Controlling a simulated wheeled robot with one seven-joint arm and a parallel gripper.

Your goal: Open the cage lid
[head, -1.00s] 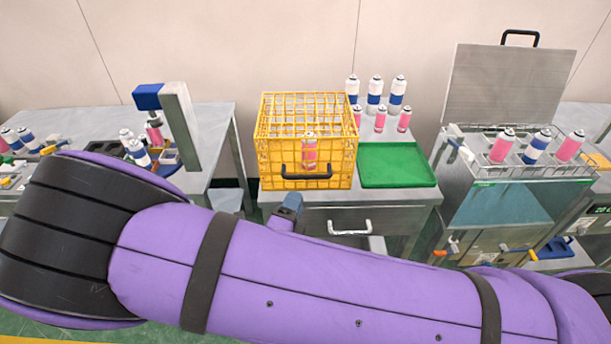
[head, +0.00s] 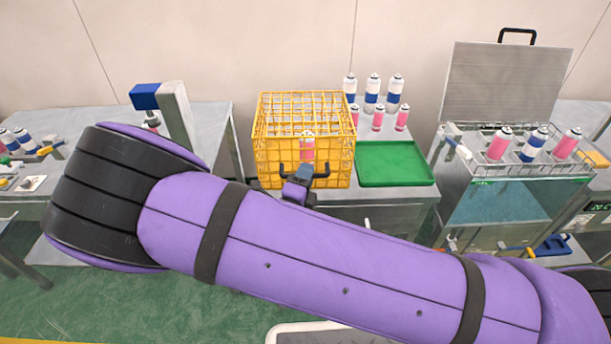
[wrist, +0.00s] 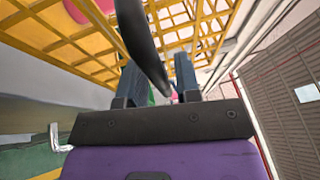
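The yellow wire cage (head: 263,150) stands on the middle bench, with its gridded top in place. A black handle (head: 323,172) is on the lower part of its front face. A pink-and-white can (head: 307,148) shows behind the front wires. My gripper (head: 300,178) is at the handle and hides its middle. In the wrist view my gripper (wrist: 158,78) has its two dark fingers apart, and the curved black handle (wrist: 140,45) runs across the gap between them. I cannot tell whether either finger touches it.
A green tray (head: 395,163) lies just right of the cage. Several cans (head: 372,94) stand behind it. A steel bath (head: 510,205) with its lid raised (head: 505,85) holds cans at the right. A blue-topped press (head: 165,105) stands on the left bench.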

